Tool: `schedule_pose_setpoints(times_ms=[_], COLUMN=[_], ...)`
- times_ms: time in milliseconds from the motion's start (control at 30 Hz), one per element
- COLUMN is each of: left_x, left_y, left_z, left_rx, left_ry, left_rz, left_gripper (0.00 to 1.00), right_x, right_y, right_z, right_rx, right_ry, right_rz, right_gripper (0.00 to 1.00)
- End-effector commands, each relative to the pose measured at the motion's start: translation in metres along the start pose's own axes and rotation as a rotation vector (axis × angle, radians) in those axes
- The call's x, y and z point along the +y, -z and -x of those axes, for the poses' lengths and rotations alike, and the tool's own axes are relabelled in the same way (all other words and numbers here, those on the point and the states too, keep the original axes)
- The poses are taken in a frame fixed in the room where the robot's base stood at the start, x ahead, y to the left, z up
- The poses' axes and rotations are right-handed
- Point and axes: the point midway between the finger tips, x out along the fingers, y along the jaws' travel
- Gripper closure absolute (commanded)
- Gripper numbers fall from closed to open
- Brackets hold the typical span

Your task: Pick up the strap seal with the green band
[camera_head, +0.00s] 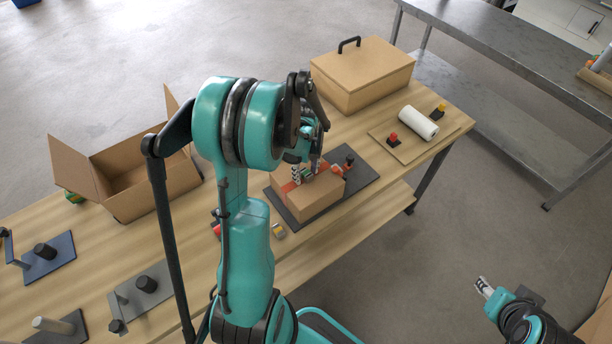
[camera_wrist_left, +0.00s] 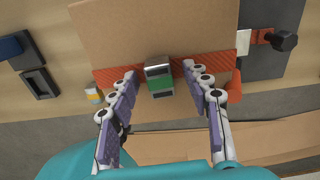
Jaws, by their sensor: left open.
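The strap seal with the green band (camera_wrist_left: 159,78) is a small metallic block. It sits on an orange strap (camera_wrist_left: 115,75) that runs across a cardboard box (camera_wrist_left: 190,30). In the head view the box (camera_head: 318,197) stands on a dark mat, and the seal is small and partly hidden by my gripper. My left gripper (camera_wrist_left: 164,88) is open, with one finger on each side of the seal and visible gaps between. It also shows above the box in the head view (camera_head: 307,173). My right gripper (camera_head: 483,286) is at the lower right, away from the table; its jaw opening is unclear.
A dark mat (camera_head: 366,181) lies under the box, with a red and black tool (camera_head: 348,162) beside it. An open carton (camera_head: 150,190) stands left, a lidded box (camera_head: 362,75) behind. A board (camera_head: 398,152) holds a white roll (camera_head: 418,123). Small fixtures occupy the left table.

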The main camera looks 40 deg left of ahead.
Motion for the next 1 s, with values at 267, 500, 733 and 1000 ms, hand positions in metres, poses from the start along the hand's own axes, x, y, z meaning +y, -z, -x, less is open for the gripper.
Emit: schedule_pose_setpoints(times_ms=[267,500,733,1000], left_x=[0.000,0.000,0.000,0.000], left_y=[0.000,0.000,0.000,0.000], left_z=[0.000,0.000,0.002,0.031], left_rx=[0.000,0.000,0.000,0.000], left_ry=[0.000,0.000,0.000,0.000], left_rz=[0.000,0.000,0.000,0.000], left_gripper=[0.73,1.00,1.00,1.00], right_x=[0.000,0.000,0.000,0.000], right_y=[0.000,0.000,0.001,0.005], right_z=[0.000,0.000,0.001,0.007], right_rx=[0.000,0.000,0.000,0.000], right_ry=[0.000,0.000,0.000,0.000], right_rz=[0.000,0.000,0.000,0.000], right_gripper=[0.60,0.60,0.60,0.60])
